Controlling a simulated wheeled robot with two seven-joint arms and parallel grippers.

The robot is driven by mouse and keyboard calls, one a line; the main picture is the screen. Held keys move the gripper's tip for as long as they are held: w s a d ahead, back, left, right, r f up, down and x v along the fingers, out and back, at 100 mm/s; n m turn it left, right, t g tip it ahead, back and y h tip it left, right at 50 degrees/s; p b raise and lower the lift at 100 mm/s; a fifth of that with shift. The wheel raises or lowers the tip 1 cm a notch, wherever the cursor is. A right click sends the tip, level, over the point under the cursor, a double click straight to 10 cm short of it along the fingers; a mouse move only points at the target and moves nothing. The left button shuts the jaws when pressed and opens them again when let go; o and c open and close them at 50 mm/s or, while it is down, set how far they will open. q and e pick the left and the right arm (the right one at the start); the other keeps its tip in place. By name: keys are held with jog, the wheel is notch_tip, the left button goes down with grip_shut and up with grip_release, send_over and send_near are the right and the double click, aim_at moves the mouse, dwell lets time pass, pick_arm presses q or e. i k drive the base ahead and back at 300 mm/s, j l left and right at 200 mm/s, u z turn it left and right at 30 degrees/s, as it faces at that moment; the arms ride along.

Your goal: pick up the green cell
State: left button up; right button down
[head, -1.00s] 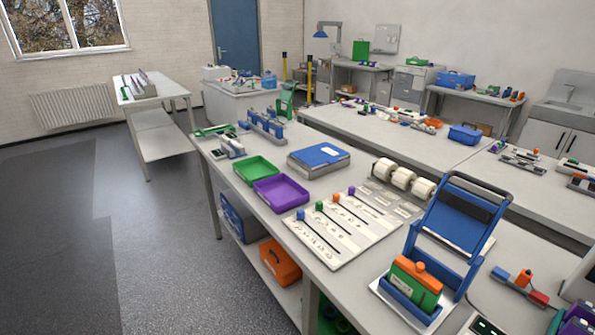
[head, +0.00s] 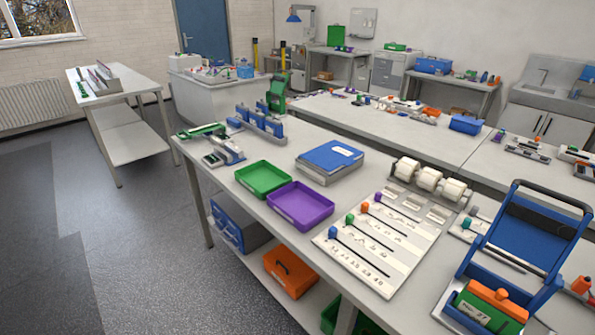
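A green block (head: 485,315) with an orange top and a label reading "No. 27" sits in a blue open-lidded holder (head: 470,290) at the bottom right of the head view; its lower part is hidden. Smaller green parts show at the far end of the near table: a flat green piece (head: 202,131) and an upright green fixture (head: 277,95). I cannot tell for sure which of these is the green cell. Neither gripper is in view.
The near table (head: 205,165) also holds a green tray (head: 263,179), a purple tray (head: 300,207), a blue-topped box (head: 330,160), a slider board (head: 375,245) and white rolls (head: 430,179). Under it are a blue box (head: 238,222) and an orange box (head: 289,272). The floor (head: 150,250) at left is clear.

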aim_at(493, 319)
jog(key=z, duration=1.4)
